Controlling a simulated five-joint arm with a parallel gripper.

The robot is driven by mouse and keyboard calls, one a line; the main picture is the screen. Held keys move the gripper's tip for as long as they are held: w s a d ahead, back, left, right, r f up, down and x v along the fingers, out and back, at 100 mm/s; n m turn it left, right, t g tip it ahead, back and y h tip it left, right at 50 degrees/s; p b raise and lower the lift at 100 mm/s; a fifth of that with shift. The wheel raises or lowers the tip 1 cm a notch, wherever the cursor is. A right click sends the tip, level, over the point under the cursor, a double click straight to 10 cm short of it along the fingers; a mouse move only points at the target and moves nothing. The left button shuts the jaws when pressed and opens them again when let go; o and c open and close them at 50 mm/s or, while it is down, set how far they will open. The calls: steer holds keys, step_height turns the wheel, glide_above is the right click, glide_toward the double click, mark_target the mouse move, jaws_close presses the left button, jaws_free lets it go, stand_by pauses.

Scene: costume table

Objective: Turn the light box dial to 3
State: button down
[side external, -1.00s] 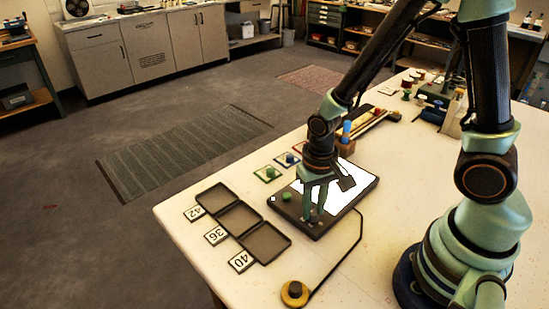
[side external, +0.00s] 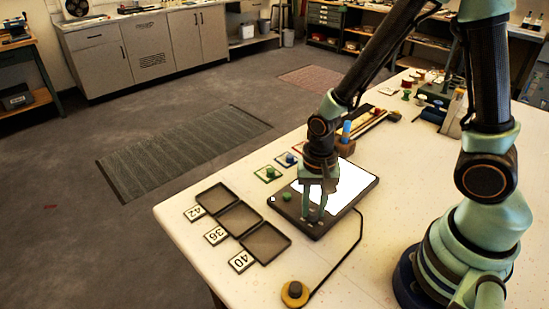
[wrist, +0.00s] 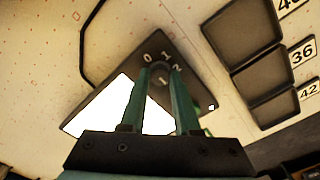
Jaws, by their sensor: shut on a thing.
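The light box (side external: 358,199) is a dark flat case with a bright white panel, lying on the table; it also shows in the wrist view (wrist: 99,97). Its dial (wrist: 161,84) sits near one corner, with white numbers 0, 1 and 2 printed around it. A short white mark shows on the dial, but I cannot tell exactly which number it points at. No 3 can be read; a finger may hide it. My gripper (wrist: 160,72) points down and is shut on the dial, one finger on each side. In the side view my gripper (side external: 313,217) hides the dial.
A green knob (side external: 287,196) sits on the light box's near left. Three dark trays (side external: 239,218) with number cards 42, 36 and 40 lie to the left. A cable runs to a round yellow-and-black piece (side external: 295,292). Cards with coloured pieces (side external: 268,173) lie behind.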

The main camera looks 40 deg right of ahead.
mark_target(313, 211)
steer(key=c, duration=0.6)
jaws_free()
steer(key=shift+c, duration=0.2)
step_height(313, 211, up, 12)
steer(key=shift+r, duration=0.15)
